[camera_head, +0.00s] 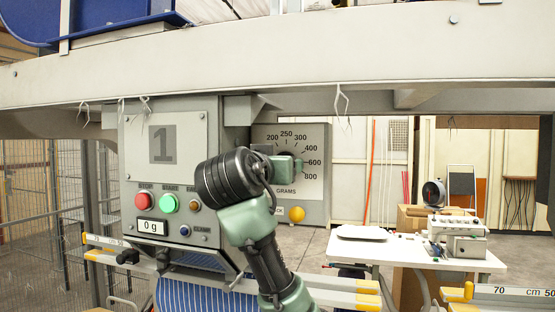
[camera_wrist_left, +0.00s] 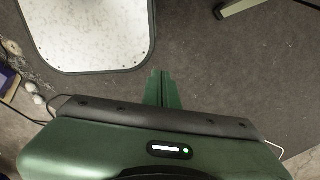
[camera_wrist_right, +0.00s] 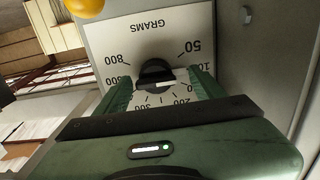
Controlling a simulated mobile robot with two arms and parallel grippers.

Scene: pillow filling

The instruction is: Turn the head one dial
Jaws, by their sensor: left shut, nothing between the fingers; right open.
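The dial is a dark round knob (camera_wrist_right: 155,73) with a light mark, on a pale GRAMS scale plate (camera_wrist_right: 105,42) in the right wrist view. My right gripper (camera_wrist_right: 160,82) is open, with one finger on each side of the knob. Whether the fingers touch it is unclear. In the head view the scale plate (camera_head: 317,186) is right of the box marked 1 (camera_head: 186,120), and my right arm hides the knob and lower numbers. My left gripper (camera_wrist_left: 162,88) is shut and empty above the grey floor, away from the dial.
The box carries a red stop button (camera_head: 143,201), a green start button (camera_head: 168,203) and a 0 g display (camera_head: 151,227). A yellow knob (camera_head: 296,214) sits below the scale. A grey beam (camera_head: 400,55) runs overhead. A white table (camera_head: 400,248) stands at right.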

